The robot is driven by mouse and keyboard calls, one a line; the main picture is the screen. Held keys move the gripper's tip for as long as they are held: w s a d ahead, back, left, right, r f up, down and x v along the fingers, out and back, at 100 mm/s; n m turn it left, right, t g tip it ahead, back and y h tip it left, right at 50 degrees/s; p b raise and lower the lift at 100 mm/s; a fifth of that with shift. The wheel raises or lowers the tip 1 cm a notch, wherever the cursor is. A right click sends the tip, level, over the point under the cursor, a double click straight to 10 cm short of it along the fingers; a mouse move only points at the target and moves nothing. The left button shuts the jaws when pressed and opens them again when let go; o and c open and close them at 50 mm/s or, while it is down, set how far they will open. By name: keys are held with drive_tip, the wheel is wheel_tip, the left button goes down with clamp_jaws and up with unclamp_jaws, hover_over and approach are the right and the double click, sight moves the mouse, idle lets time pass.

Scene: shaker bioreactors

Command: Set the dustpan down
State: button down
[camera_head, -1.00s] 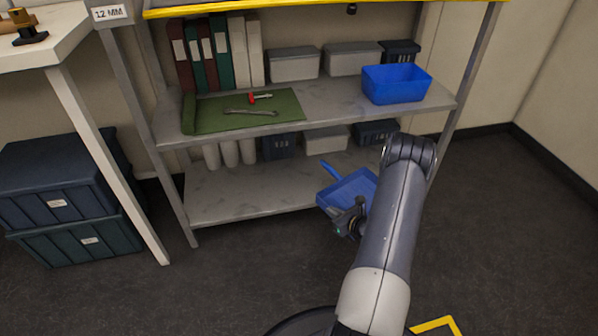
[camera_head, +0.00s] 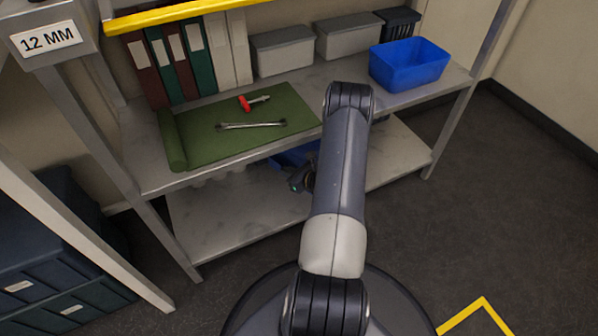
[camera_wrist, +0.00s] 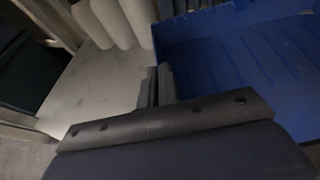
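The blue dustpan (camera_head: 293,156) is in the gap between the middle and lower shelves, partly hidden by the middle shelf's front edge and my arm. In the wrist view the dustpan (camera_wrist: 240,65) fills the right side, with its ribbed floor and side wall showing. My gripper (camera_head: 303,180) is at the dustpan's near edge. In the wrist view my gripper's fingers (camera_wrist: 157,87) are close together on the dustpan's left wall, so it is shut on it. I cannot tell whether the dustpan touches the lower shelf (camera_head: 215,215).
The middle shelf (camera_head: 370,108) above bears a green mat (camera_head: 215,125) with a wrench (camera_head: 250,125) and a red-handled tool (camera_head: 247,103), binders, grey boxes and a blue bin (camera_head: 408,66). White cylinders (camera_wrist: 115,22) stand left of the dustpan. A shelf post (camera_head: 165,235) is at left.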

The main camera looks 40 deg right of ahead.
drive_tip(key=shift+w+f, duration=0.15)
drive_tip(key=shift+f, duration=0.25)
wheel_tip(320, 180, down, 9)
drive_tip(key=b, duration=0.4)
drive_tip(key=shift+f, duration=0.15)
drive_tip(key=c, duration=1.7)
unclamp_jaws()
drive_tip(key=shift+s+r, duration=0.2)
drive_tip(key=shift+r, duration=0.05)
drive_tip(key=p+v, duration=0.3)
drive_tip(key=v, duration=0.8)
drive_tip(key=shift+s+d+p, duration=0.1)
drive_tip(key=shift+s+p, duration=0.2)
drive_tip(key=shift+p, duration=0.05)
